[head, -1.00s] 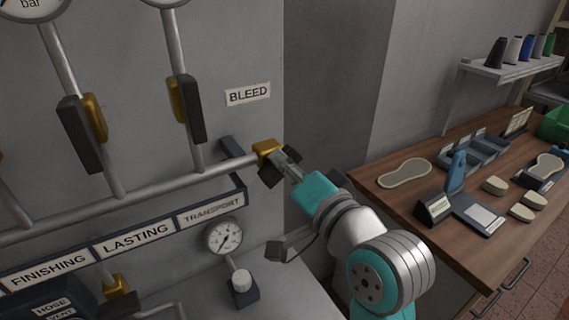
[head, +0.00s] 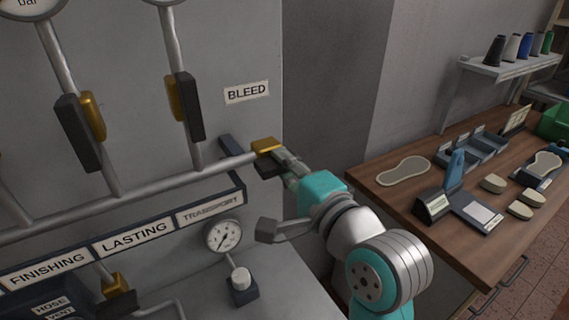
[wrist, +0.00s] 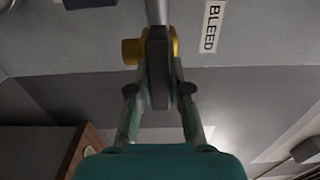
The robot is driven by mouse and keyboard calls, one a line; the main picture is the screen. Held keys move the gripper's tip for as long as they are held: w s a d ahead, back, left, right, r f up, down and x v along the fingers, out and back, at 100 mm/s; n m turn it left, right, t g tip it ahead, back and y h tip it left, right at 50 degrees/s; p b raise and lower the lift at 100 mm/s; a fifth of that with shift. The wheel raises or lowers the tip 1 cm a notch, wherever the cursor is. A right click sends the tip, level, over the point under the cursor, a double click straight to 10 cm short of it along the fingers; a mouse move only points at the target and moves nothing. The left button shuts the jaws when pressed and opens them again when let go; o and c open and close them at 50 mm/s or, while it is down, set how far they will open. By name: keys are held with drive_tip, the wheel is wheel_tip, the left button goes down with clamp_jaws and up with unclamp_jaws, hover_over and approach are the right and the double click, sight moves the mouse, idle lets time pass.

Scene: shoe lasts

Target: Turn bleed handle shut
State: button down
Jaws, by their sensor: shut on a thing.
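The bleed valve has a brass body (head: 265,145) at the right end of the horizontal pipe, below the BLEED label (head: 247,92). Its dark handle (head: 269,168) sits just below the brass in the head view, partly hidden by my gripper (head: 284,166). In the wrist view the dark handle (wrist: 158,72) stands between the two fingers of my gripper (wrist: 159,82), with the brass body (wrist: 131,51) behind it. My gripper is shut on the handle.
Two other valves with dark handles (head: 78,133) (head: 189,106) hang on upright pipes to the left. A small gauge (head: 222,237) and a white knob (head: 241,279) are below. A wooden bench (head: 400,205) with shoe parts stands at the right.

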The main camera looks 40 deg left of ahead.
idle(0.3)
drive_tip(key=c, duration=1.1)
unclamp_jaws()
drive_tip(key=v, duration=1.2)
drive_tip(key=shift+f, duration=0.1)
